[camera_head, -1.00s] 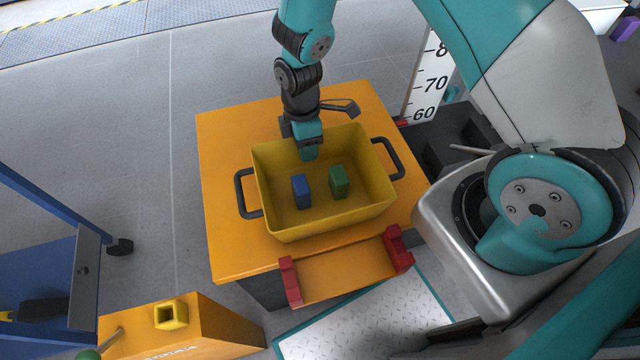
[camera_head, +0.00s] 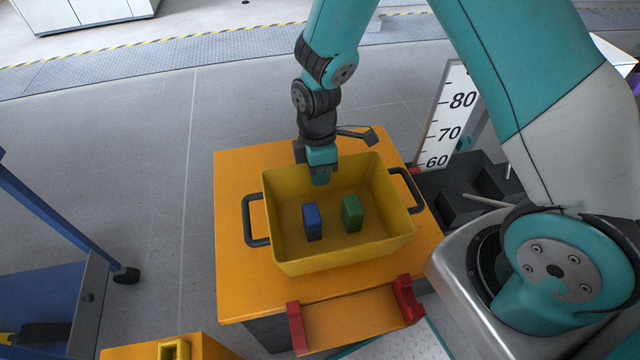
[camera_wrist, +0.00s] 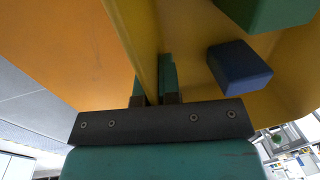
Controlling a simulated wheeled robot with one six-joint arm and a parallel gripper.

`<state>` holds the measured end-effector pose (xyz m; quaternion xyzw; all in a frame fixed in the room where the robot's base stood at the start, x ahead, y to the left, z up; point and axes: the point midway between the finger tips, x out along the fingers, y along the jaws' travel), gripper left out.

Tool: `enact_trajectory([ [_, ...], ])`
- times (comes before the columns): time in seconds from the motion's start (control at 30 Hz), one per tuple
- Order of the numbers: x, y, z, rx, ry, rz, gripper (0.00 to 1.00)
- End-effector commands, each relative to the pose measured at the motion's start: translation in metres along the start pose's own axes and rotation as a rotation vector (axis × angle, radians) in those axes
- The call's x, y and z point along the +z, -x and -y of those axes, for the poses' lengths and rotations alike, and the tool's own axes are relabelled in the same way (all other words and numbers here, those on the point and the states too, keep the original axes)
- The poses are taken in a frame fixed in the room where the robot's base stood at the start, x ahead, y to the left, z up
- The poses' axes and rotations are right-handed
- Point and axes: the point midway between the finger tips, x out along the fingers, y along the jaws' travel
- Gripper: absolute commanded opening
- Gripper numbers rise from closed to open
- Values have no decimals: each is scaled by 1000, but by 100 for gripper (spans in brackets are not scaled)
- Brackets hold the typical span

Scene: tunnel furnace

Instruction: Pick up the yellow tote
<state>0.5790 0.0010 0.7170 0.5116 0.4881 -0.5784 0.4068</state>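The yellow tote (camera_head: 388,250) is an open box with black handles on its left and right sides. It sits on an orange-topped stand (camera_head: 238,285). Inside it stand a blue block (camera_head: 312,222) and a green block (camera_head: 352,213); both also show in the wrist view, blue (camera_wrist: 240,68) and green (camera_wrist: 262,12). My gripper (camera_head: 322,178) reaches down at the tote's back wall. In the wrist view, the tote wall (camera_wrist: 138,30) runs between the two fingers (camera_wrist: 153,88), which are close against it on both sides. The fingertips are partly hidden.
Two red brackets (camera_head: 408,298) stand at the stand's front edge. A blue cart (camera_head: 45,290) is at left, an orange box (camera_head: 205,350) at bottom left. A numbered height board (camera_head: 450,120) stands behind right.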

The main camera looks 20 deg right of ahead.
Motion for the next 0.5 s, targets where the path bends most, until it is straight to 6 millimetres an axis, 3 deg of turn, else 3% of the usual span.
enact_trajectory([
  [0.03, -1, 17, 2, 5, 1, -3, 0],
  [0.2, 0, 60, 8, 5, 1, -3, 0],
  [0.5, 0, 120, 18, 3, -1, -2, 0],
])
